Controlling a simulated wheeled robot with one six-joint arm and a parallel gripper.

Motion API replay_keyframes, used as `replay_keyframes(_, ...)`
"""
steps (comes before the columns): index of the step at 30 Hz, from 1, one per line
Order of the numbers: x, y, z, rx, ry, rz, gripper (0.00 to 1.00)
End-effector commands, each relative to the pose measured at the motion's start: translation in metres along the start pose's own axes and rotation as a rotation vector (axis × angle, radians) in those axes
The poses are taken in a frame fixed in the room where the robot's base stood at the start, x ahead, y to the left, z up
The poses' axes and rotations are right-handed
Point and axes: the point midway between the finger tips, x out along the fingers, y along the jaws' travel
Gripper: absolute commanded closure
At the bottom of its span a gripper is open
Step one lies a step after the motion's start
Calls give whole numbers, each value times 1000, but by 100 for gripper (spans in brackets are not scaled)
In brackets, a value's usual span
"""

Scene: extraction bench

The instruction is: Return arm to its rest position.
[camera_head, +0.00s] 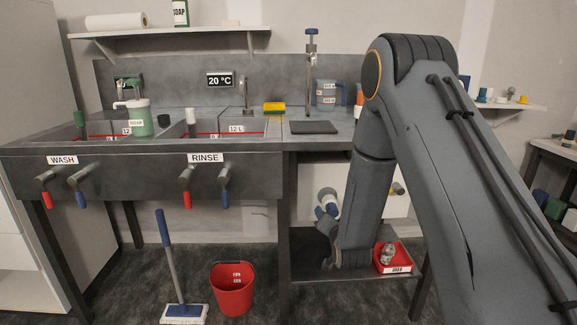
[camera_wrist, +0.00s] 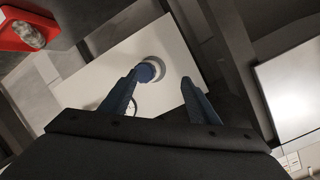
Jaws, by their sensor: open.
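My arm reaches down from the right in the head view, folded below the bench top. My gripper (camera_head: 324,222) is low in front of the shelf under the bench, partly hidden by my own wrist. In the wrist view my gripper (camera_wrist: 160,78) is open, its two blue fingers apart. A round blue and white thing (camera_wrist: 148,71) appears near the left fingertip, against a white panel (camera_wrist: 118,60). I cannot tell whether they touch. The round thing also shows in the head view (camera_head: 328,194), just above my gripper.
A red tray (camera_head: 404,254) with a grey lumpy object (camera_head: 388,253) sits on the lower shelf (camera_head: 310,268), right of my wrist. A red bucket (camera_head: 232,290) and a mop (camera_head: 184,312) stand on the floor at left. The bench top (camera_head: 345,141) with sinks is above.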

Motion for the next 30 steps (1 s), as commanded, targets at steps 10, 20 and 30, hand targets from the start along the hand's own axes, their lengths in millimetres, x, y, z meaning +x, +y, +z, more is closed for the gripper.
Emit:
replay_keyframes(10,-83,-55,3,-221,-362,158,45)
replay_keyframes(20,-222,-78,18,-428,-745,246,45)
replay_keyframes(30,-366,-78,28,-598,-1083,268,45)
